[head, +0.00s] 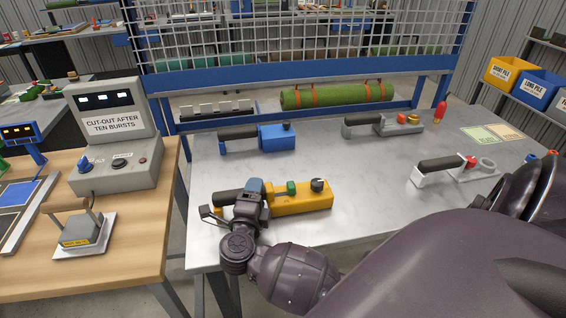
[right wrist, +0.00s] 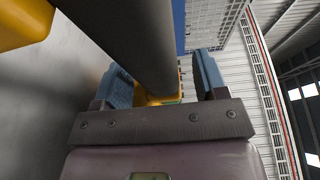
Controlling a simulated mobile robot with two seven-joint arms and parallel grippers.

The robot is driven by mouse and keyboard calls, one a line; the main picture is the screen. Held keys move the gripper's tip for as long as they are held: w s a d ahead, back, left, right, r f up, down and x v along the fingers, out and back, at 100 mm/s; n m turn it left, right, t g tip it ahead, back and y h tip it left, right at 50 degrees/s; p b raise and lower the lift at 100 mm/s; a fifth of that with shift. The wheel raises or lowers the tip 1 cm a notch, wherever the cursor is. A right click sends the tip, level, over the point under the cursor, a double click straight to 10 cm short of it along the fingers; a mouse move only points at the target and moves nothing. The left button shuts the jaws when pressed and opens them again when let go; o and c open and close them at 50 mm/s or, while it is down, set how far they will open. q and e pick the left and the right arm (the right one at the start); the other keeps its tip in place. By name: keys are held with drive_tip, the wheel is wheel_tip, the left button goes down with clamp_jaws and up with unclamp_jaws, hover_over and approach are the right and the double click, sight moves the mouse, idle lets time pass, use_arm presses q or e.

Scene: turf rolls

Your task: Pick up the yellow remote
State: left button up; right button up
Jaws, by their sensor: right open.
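The yellow remote (head: 302,199) lies on the grey metal table, near its front left. It has a yellow body with a green button and a dark knob on top, and a black handle at its left end. My right gripper (head: 231,199) is open at the black handle, low over the table. In the right wrist view, the dark handle (right wrist: 135,40) runs between the two blue-padded fingers of my right gripper (right wrist: 163,82), with space showing on its right side. Part of the yellow body (right wrist: 150,99) shows behind the handle. My left gripper is not in view.
A blue remote (head: 277,137), a grey one (head: 398,124) and a white one (head: 455,168) lie elsewhere on the metal table (head: 360,190). A green turf roll (head: 337,96) lies at the back. A wooden bench with a control box (head: 115,150) stands left.

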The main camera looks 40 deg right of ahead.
clamp_jaws()
idle(0.3)
drive_tip(key=shift+r, duration=0.15)
